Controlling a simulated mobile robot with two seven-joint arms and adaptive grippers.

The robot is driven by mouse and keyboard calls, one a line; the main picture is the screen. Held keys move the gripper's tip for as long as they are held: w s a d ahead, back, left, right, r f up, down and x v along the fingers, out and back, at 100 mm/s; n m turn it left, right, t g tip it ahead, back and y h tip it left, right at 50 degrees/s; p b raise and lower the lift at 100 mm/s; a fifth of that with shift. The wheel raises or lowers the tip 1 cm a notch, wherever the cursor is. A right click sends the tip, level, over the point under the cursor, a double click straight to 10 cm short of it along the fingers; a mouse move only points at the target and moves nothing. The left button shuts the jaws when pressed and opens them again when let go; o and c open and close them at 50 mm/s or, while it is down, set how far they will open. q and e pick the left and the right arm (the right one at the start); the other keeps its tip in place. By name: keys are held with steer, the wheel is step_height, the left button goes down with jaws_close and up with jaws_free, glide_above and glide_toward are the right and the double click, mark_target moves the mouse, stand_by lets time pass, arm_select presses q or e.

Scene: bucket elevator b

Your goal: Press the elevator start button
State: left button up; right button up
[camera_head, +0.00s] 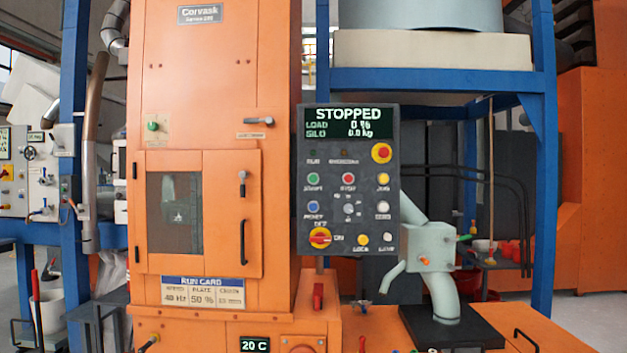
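The dark control panel (348,225) stands upright in the middle, in front of the orange machine. Its display (349,122) reads STOPPED, with load 0 % and silo 0.0 kg. The green start button (313,178) sits at the panel's left, with a small, blurred label that seems to read START. A red stop button (348,178) is beside it, and a yellow button (383,179) is at the right of that row. Neither gripper shows in the view, so nothing of mine is seen near the panel.
A red-on-yellow knob (382,153) and a red rotary switch (320,238) are on the same panel. The orange elevator cabinet (215,90) has another green button (152,126). A grey spout (440,290) stands right of the panel. No obstacle covers the panel's front.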

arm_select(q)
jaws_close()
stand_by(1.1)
